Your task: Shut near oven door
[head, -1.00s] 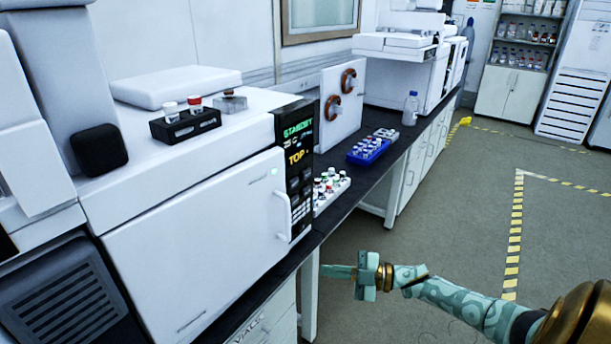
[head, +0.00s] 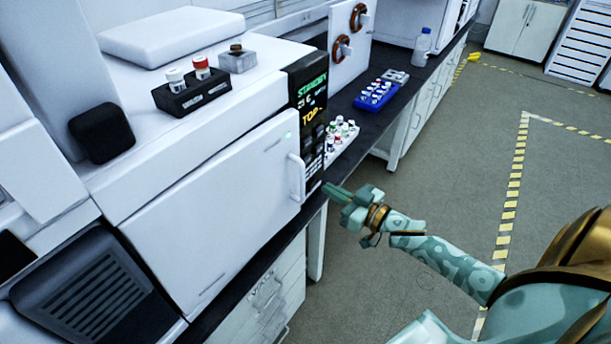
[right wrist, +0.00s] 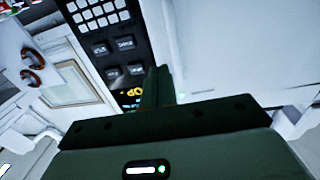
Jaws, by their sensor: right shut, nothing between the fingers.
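The near oven door (head: 215,215) is the broad white front panel of the near instrument, with a white bar handle (head: 296,178) at its right edge. It looks about flush with the housing; I cannot tell whether a small gap remains. My right gripper (head: 332,190) is shut and empty, just right of the handle and apart from it, in front of the bench edge. In the right wrist view its dark green fingers (right wrist: 158,88) point up before the black keypad, with a white surface, likely the door, at right. My left gripper is not in view.
The black control panel (head: 308,105) stands beside the door. A white vial rack (head: 338,140), a blue vial rack (head: 376,95) and a bottle (head: 422,48) stand along the dark bench. A black vial holder (head: 192,93) sits on the instrument. The floor at right is clear.

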